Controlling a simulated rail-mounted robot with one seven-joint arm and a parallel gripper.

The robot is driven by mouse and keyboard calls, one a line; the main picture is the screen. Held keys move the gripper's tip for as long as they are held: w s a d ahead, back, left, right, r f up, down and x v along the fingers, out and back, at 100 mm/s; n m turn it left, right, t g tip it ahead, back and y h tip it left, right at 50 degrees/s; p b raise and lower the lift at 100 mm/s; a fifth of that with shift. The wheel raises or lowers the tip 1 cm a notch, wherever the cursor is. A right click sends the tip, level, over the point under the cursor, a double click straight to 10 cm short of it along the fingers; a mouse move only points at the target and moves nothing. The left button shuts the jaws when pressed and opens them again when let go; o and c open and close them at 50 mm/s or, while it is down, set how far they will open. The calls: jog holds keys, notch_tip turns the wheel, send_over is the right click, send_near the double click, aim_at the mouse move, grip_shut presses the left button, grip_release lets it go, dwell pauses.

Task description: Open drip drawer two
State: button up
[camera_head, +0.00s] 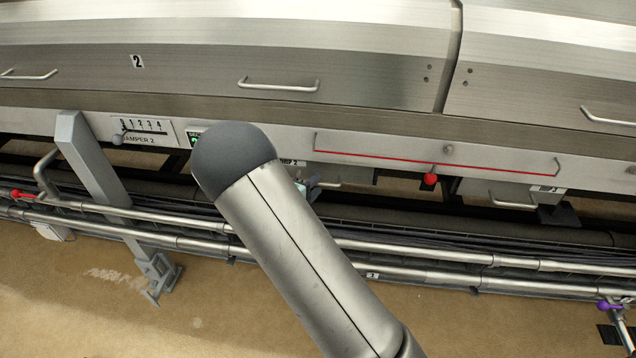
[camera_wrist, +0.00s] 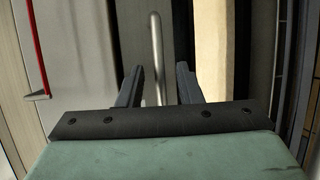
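Drip drawer two (camera_head: 345,174) is under the hood's lower rail in the head view, partly hidden behind my arm. Part of its label shows beside the arm, and its bar handle (camera_head: 328,184) shows just right of my gripper (camera_head: 312,186). In the wrist view my gripper (camera_wrist: 159,84) is open. The metal handle bar (camera_wrist: 156,50) runs lengthwise between the two dark fingers, with a gap on each side. I cannot tell how deep the bar sits between the fingers.
A red line (camera_head: 430,153) runs along the hood rail, with a red knob (camera_head: 430,179) below. Another drawer handle (camera_head: 512,201) is to the right. Long pipes (camera_head: 450,258) cross in front, below the drawers. A grey post (camera_head: 92,160) stands at left by the damper scale (camera_head: 143,130).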

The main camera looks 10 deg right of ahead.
jog(key=shift+x, duration=1.05)
